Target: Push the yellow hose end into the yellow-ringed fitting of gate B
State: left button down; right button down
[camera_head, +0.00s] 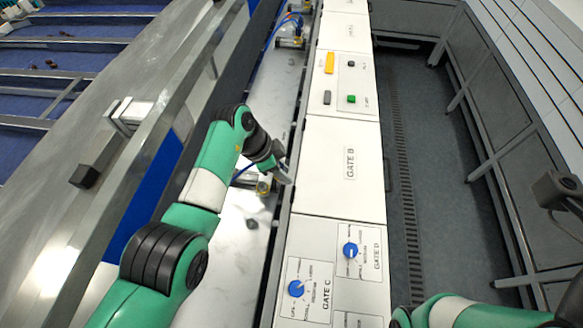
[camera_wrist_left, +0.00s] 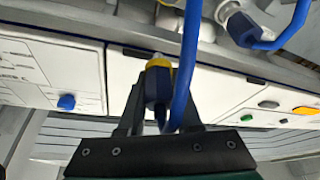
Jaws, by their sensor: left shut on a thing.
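My left gripper (camera_head: 287,174) reaches in over the gap beside the gate B panel (camera_head: 345,200). In the left wrist view the left gripper (camera_wrist_left: 158,105) is shut on the hose end (camera_wrist_left: 157,87), a dark blue piece with a yellow band at its far end. The hose end points away from the gripper. In the head view a small metal part with a yellowish ring (camera_head: 264,185) shows just left of the gripper; it looks like a fitting. Whether the hose end touches any fitting cannot be told. My right gripper is out of view; only part of its arm shows.
A blue hose (camera_wrist_left: 187,60) runs right beside the held hose end. Another metal fitting with a blue hose (camera_wrist_left: 245,28) stands at upper right in the wrist view. Panels with blue knobs (camera_head: 297,289) and buttons line the machine. A steel rail (camera_head: 150,130) runs along the left.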

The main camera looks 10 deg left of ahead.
pick_arm(q)
send_over(266, 185)
jog(key=shift+w+f, duration=0.1)
jog(key=shift+f, duration=0.4)
jog(key=shift+f, duration=0.25)
jog(key=shift+f, duration=0.15)
dwell(0.5)
jog(key=shift+f+b, duration=0.8)
jog(key=shift+f, duration=0.15)
jog(key=shift+f, duration=0.2)
dwell(0.5)
jog(key=shift+f+b, duration=0.95)
jog(key=shift+f, duration=0.3)
dwell(0.9)
jog(key=c, duration=1.4)
grip_release()
